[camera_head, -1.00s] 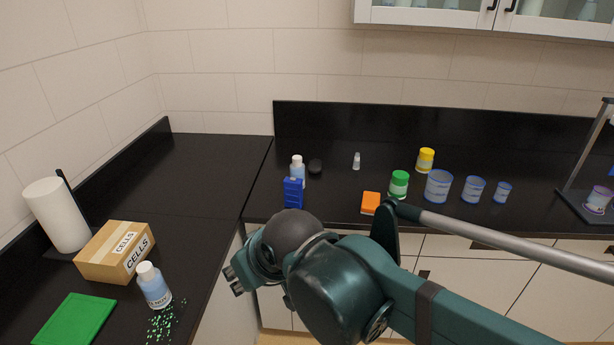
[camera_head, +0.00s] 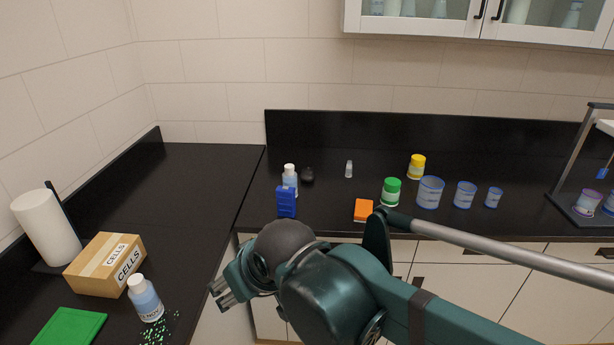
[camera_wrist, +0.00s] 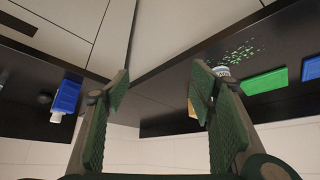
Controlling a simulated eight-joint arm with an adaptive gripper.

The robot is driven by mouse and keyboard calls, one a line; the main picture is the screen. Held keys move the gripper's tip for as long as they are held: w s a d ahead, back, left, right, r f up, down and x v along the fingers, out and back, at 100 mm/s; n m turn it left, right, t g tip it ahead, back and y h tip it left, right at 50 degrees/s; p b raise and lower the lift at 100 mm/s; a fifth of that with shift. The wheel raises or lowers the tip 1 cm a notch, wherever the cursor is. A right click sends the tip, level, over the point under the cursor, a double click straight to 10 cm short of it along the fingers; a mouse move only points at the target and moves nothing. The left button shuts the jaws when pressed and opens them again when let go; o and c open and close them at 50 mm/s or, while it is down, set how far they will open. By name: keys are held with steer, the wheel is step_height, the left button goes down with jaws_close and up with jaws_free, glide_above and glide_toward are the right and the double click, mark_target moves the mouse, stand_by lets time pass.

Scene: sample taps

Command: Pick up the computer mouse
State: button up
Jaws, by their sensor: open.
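The computer mouse (camera_head: 308,174) is a small dark rounded shape on the black counter, just right of a white-capped bottle.
Near the mouse stand the white-capped bottle (camera_head: 290,180), a blue box (camera_head: 286,202), a small clear vial (camera_head: 349,169) and an orange block (camera_head: 363,210). A green-lidded jar (camera_head: 391,191) and blue-rimmed beakers (camera_head: 430,192) stand farther right. A cardboard box (camera_head: 106,264) is on the left counter.

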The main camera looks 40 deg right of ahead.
steer(key=w+d+r+m+g+p, duration=0.1)
steer(key=w+d+r+p, duration=0.1)
steer(key=w+d+r, duration=0.4)
steer(key=w+d+r+m+g+p, duration=0.15)
steer(key=w+r, duration=0.25)
steer(key=w, duration=0.4)
steer(key=w+d+r+m+g+h+p, duration=0.1)
steer(key=w+d+r+p, duration=0.15)
steer(key=w+d, duration=0.5)
steer(key=w+d+r+m+p, duration=0.1)
steer(key=w+d+p, duration=0.2)
steer(key=w+d, duration=0.45)
steer(key=m+g+y+p, duration=0.1)
steer(key=m+g+p, duration=0.3)
steer(key=p, duration=0.4)
glide_above(307, 169)
steer(key=f, duration=1.7)
steer(key=shift+w+a+f, duration=0.1)
steer(key=shift+w+f, duration=0.1)
steer(key=shift+d+f, duration=0.3)
